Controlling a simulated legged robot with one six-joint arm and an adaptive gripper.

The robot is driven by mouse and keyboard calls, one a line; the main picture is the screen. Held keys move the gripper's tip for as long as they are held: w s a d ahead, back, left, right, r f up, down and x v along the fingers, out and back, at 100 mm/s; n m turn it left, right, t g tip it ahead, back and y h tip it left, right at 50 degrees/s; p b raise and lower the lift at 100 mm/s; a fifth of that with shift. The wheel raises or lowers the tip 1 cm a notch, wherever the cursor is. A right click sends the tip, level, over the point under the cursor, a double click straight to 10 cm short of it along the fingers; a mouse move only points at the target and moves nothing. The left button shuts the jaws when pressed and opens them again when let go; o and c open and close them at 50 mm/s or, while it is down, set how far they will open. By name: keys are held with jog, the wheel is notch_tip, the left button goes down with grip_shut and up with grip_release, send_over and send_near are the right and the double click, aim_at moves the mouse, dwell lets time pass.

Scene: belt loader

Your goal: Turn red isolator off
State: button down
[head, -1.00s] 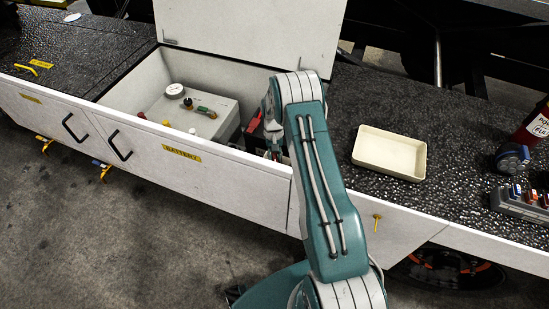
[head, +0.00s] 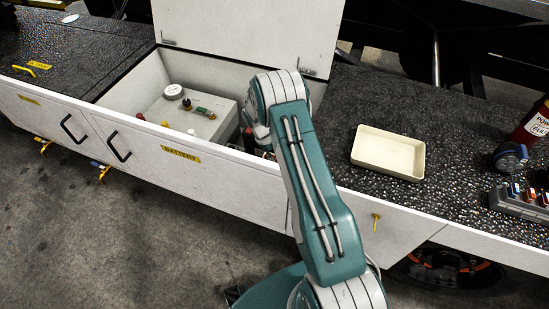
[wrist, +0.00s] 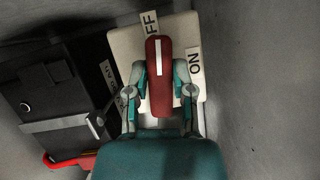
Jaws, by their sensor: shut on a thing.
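The red isolator handle (wrist: 159,84) with a white stripe stands on a pale square plate (wrist: 125,46) in the wrist view. My gripper (wrist: 160,72) is shut on the handle, one finger on each side. The stripe points up the picture, towards a label (wrist: 150,22) of which "FF" shows. The "ON" label (wrist: 195,61) is to the right of the handle. In the head view, my arm reaches into the open battery compartment (head: 225,166) and hides the isolator and most of the gripper.
A black box (wrist: 65,90) with a red part (wrist: 70,162) is left of the isolator. Grey compartment walls are close on the right. In the head view, a pale box with a gauge (head: 174,91) sits left of my arm, and an empty tray (head: 388,154) lies on the deck to the right.

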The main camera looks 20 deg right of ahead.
jog(key=shift+f+n+h, duration=0.1)
jog(key=shift+n+h, duration=0.2)
jog(key=shift+n, duration=0.7)
jog(key=shift+t, duration=0.3)
jog(key=shift+c, duration=2.4)
grip_release()
jog(key=shift+w, duration=0.1)
jog(key=v, duration=1.2)
